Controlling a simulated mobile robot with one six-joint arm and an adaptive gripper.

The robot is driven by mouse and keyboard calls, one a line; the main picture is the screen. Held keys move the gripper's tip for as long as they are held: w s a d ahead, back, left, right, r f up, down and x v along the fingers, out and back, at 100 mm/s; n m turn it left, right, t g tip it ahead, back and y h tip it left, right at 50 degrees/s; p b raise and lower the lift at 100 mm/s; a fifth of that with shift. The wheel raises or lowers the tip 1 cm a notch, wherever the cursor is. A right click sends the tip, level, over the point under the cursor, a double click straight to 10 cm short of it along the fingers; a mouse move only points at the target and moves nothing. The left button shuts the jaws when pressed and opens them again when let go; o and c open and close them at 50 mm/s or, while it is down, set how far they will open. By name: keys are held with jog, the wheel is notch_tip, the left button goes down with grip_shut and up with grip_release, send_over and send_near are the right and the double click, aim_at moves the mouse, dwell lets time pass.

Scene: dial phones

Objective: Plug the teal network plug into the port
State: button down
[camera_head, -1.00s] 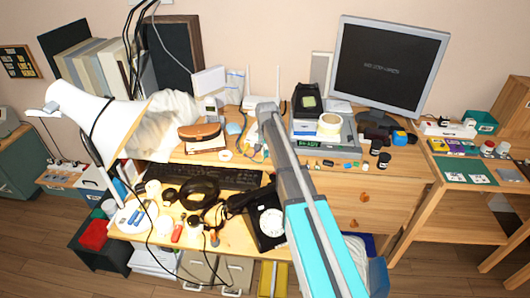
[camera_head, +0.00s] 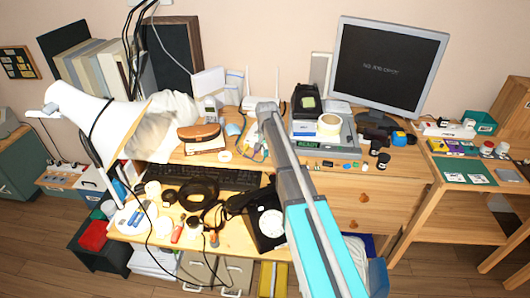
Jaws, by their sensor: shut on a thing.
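My gripper does not show apart from the arm. It seems hidden behind the arm's far end, so its fingers and anything between them cannot be seen. I cannot make out the teal network plug. The port cannot be made out either. Some thin, tangled cables (camera_head: 250,147) lie on the desk just left of the arm.
A grey device with a green READY display (camera_head: 308,144) stands right of the arm, with a tape roll (camera_head: 329,124) on it. A monitor (camera_head: 390,65) stands behind. A brown case (camera_head: 201,137), keyboard (camera_head: 215,177), black dial phone (camera_head: 269,223) and white lamp (camera_head: 95,125) crowd the left.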

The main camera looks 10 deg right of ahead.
jog(key=shift+w+d, duration=0.25)
jog(key=shift+w, duration=0.25)
dwell(0.6)
jog(key=c, duration=0.5)
grip_release()
jog(key=s+a+r+n+p, duration=0.1)
jog(key=s+r+n+p, duration=0.2)
jog(key=s, duration=1.2)
jog(key=s+r+n+p, duration=0.2)
jog(key=s+r+p, duration=0.6)
jog(key=s, duration=0.8)
jog(key=shift+s+a+n, duration=0.15)
jog(key=shift+a+n, duration=0.2)
jog(key=shift+n, duration=0.05)
